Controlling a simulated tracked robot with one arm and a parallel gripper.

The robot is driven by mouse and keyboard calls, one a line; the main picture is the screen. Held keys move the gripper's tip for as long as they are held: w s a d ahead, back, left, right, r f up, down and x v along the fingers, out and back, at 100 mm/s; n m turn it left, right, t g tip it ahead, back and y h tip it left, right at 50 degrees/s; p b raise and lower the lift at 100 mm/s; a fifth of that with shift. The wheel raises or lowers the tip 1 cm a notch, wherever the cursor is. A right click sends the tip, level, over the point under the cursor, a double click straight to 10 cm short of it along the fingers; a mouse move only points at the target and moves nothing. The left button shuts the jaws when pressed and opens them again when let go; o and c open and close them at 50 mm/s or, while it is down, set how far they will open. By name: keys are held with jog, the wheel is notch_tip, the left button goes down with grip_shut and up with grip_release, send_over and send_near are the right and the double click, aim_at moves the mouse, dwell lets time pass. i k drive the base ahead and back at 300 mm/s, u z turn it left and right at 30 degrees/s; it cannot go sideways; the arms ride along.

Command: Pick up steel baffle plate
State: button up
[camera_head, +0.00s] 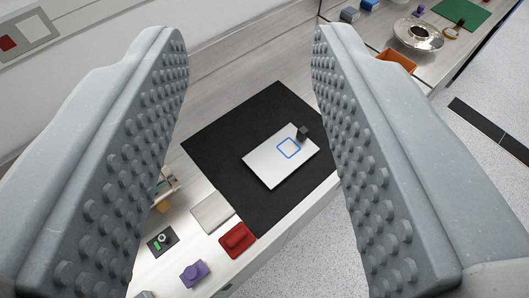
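My gripper (250,40) is open and empty, with its two grey studded fingers wide apart on either side of the view. Beyond and below it, a flat pale grey square plate (212,213) that looks like the steel baffle plate lies on the bench, just off the left edge of a black mat (235,135). I cannot tell its material for sure. A larger white plate (270,170) with a blue square outline lies on the mat, seen between the fingers. A small black block (303,132) is at its upper right edge. The fingers touch none of these.
A red block (237,240), a purple part (194,273) and a dark square with a round knob (162,241) are near the grey plate. A tan item is partly hidden by the left finger. A metal dish (418,36) and orange bin (397,61) stand at upper right.

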aim_at(272, 161)
jog(key=u, duration=2.55)
jog(key=k, duration=1.75)
jog(key=z, duration=1.85)
jog(key=i, duration=1)
